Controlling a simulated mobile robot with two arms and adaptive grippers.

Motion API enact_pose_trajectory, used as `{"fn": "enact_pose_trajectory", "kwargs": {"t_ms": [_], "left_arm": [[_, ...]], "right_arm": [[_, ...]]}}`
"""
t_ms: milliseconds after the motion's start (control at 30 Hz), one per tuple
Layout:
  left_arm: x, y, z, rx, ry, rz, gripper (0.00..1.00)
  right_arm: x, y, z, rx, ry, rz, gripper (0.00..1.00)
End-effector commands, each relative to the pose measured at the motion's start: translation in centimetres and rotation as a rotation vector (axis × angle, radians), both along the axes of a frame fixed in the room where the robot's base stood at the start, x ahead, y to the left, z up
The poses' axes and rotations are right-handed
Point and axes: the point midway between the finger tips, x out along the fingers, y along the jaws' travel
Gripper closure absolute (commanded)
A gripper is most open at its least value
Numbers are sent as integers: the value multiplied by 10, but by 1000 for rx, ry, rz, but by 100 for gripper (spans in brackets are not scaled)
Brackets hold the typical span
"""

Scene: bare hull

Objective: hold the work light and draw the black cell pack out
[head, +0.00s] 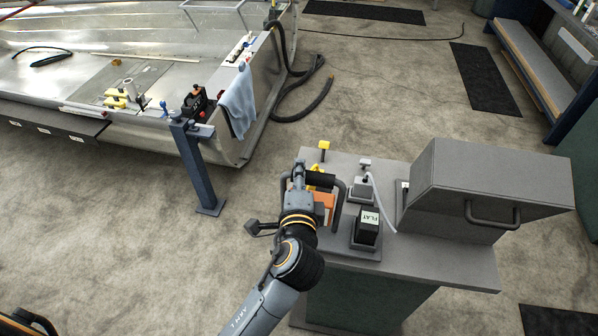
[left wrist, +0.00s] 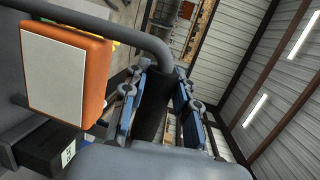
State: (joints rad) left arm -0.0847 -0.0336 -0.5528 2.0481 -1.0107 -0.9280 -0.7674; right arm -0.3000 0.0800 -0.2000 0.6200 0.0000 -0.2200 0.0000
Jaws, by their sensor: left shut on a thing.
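The work light (head: 325,203) has an orange body and a dark tubular frame; it stands on the grey bench top. My left gripper (head: 303,180) is shut on the light's dark grip. In the left wrist view the two blue-grey fingers (left wrist: 157,105) close around this dark bar, with the orange body (left wrist: 68,75) and its pale panel to the left. A black cell pack (head: 368,226) with a white label reading FLAT sits upright in a grey holder, right of the light. A black block with a white label (left wrist: 68,152) shows partly at lower left in the wrist view. My right gripper is not in view.
The bench (head: 450,262) also carries a grey box with a bar handle (head: 490,190) and a small grey unit with a white cable (head: 382,200). A blue post (head: 200,170) stands beside the metal hull (head: 70,75). The floor between hull and bench is clear.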

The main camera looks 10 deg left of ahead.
Motion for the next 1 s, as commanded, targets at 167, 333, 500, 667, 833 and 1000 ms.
{"fn": "enact_pose_trajectory", "kwargs": {"t_ms": [167, 333, 500, 667, 833, 1000], "left_arm": [[1, 0, 0, -3, -10, 0, 100], [1, 0, -4, -3, -10, 1, 100], [1, 0, -8, -2, -10, -1, 100], [1, 0, -12, -4, -10, -1, 100], [0, 0, -17, -4, -9, -1, 100], [1, 0, -21, -3, -10, 0, 100]], "right_arm": [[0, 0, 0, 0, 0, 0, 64], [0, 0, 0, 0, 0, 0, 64], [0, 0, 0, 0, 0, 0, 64], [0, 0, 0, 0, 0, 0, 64], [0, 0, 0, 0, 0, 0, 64], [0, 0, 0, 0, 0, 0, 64]]}}
